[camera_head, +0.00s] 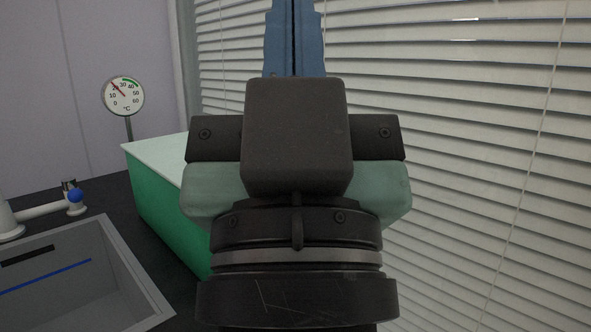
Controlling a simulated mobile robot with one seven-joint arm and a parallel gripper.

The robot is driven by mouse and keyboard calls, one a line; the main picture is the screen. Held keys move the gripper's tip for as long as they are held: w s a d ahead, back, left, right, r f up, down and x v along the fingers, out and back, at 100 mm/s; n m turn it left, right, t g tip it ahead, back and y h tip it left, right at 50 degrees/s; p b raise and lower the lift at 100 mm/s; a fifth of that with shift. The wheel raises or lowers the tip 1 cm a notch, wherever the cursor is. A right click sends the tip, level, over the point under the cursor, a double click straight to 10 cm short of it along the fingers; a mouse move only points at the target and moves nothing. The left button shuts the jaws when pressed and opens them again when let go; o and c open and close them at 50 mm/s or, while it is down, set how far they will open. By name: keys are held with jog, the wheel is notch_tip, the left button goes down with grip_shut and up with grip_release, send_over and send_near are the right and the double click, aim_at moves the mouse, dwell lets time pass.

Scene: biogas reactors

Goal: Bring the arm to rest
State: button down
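My gripper (294,10) points up and away in the middle of the view, seen from behind its dark wrist. Its two blue fingers lie side by side with only a thin dark line between them, so it looks shut. The fingertips run out of the top edge of the picture. I see nothing held between the visible parts of the fingers. The wrist hides what is directly behind it.
A green box-shaped body with a pale top (155,150) stands behind my wrist at left. A round thermometer (123,96) rises behind it. A grey sink (75,285) and a tap with a blue knob (75,195) are at lower left. White window blinds (480,150) fill the right.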

notch_tip(320, 180, up, 38)
jog(key=p, duration=3.7)
jog(key=shift+s+r+p, duration=0.2)
jog(key=shift+r+p, duration=0.05)
jog(key=shift+p, duration=0.1)
